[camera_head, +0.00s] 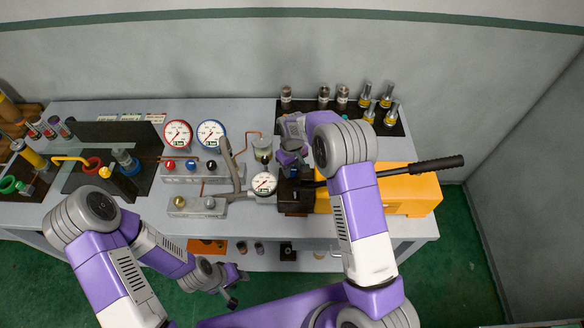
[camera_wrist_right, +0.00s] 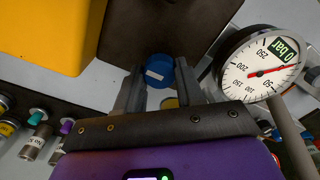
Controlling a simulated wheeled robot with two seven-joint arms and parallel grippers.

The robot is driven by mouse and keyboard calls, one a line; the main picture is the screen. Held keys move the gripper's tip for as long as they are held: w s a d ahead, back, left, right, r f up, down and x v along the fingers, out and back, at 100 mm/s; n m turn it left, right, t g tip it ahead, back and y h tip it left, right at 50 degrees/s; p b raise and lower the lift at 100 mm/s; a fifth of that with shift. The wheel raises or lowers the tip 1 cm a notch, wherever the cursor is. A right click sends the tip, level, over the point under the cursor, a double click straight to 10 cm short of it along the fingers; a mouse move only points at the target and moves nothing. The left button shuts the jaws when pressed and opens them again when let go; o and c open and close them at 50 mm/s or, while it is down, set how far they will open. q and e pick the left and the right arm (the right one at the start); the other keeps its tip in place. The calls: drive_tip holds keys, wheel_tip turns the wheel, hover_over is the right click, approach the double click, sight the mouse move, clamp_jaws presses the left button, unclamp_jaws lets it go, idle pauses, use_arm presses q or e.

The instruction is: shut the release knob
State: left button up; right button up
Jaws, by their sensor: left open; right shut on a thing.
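The release knob (camera_wrist_right: 158,69) is a blue round cap with a pale label, seen in the right wrist view against a dark block (camera_wrist_right: 180,25). My right gripper (camera_wrist_right: 157,88) has its two fingers on either side of the knob and is shut on it. My left gripper (camera_head: 233,292) hangs open and empty below the bench's front edge. The knob's turn angle cannot be told.
A pressure gauge (camera_wrist_right: 263,70) showing 0 bar stands close to the right gripper. The pump's black lever (camera_head: 430,165) sticks out right. A red gauge (camera_head: 178,134) and a blue gauge (camera_head: 211,133) stand on the manifold. Several cylinders stand on a black mat behind.

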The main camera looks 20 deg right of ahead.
drive_tip(key=m+b, duration=0.1)
drive_tip(key=m, duration=0.2)
drive_tip(key=shift+m+b, duration=0.35)
drive_tip(key=shift+m, duration=0.05)
drive_tip(key=m+b, duration=0.1)
drive_tip(key=m, duration=0.3)
drive_tip(key=shift+m, duration=0.3)
drive_tip(key=m, duration=0.4)
drive_tip(key=shift+m, duration=0.3)
drive_tip(key=m, duration=0.4)
drive_tip(key=shift+m, duration=0.3)
drive_tip(key=o, duration=1)
drive_tip(key=shift+o, duration=0.2)
